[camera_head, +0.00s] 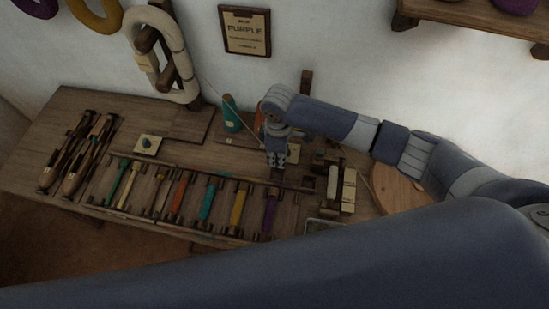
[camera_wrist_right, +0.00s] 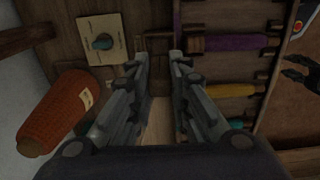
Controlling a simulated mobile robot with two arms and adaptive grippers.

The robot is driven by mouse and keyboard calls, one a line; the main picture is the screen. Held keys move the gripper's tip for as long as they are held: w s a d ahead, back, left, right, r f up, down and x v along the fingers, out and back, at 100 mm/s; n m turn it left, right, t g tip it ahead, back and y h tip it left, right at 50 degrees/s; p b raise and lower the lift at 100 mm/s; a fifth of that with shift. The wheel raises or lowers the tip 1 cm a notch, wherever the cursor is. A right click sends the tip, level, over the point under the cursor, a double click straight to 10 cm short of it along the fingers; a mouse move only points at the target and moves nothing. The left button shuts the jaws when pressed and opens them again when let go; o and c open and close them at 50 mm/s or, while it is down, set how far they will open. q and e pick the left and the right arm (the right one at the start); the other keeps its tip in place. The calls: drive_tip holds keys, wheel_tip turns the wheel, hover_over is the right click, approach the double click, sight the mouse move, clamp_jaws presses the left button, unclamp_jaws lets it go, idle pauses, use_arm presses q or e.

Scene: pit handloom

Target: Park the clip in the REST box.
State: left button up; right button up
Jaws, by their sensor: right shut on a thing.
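In the head view my right gripper (camera_head: 277,160) points down over the back of the bench, behind the row of coloured bobbins. In the right wrist view its two fingers (camera_wrist_right: 159,62) stand apart with a narrow brown wooden piece, seemingly the clip (camera_wrist_right: 160,82), between the tips. The fingers partly hide it, and its full shape is unclear. I cannot make out a box marked REST in either view. A dark two-pronged shape at the right edge of the wrist view, seemingly my left gripper (camera_wrist_right: 297,70), is too dim to read.
A rack holds several coloured bobbins, including a purple one (camera_head: 270,211). A teal cone (camera_head: 231,113) and a card with a teal knob (camera_head: 147,144) stand behind. An orange-red spool (camera_wrist_right: 58,112) lies beside my right gripper. Pale blocks (camera_head: 349,191) and a round board (camera_head: 398,190) are to the right.

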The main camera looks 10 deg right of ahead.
drive_tip(key=shift+f+b, duration=0.65)
drive_tip(key=shift+f, duration=0.15)
wheel_tip(320, 180, down, 4)
drive_tip(key=b, duration=0.4)
drive_tip(key=shift+r, duration=0.2)
drive_tip(key=shift+f, duration=0.25)
drive_tip(key=shift+f+b, duration=0.3)
drive_tip(key=shift+f, duration=0.9)
drive_tip(key=o, duration=1.2)
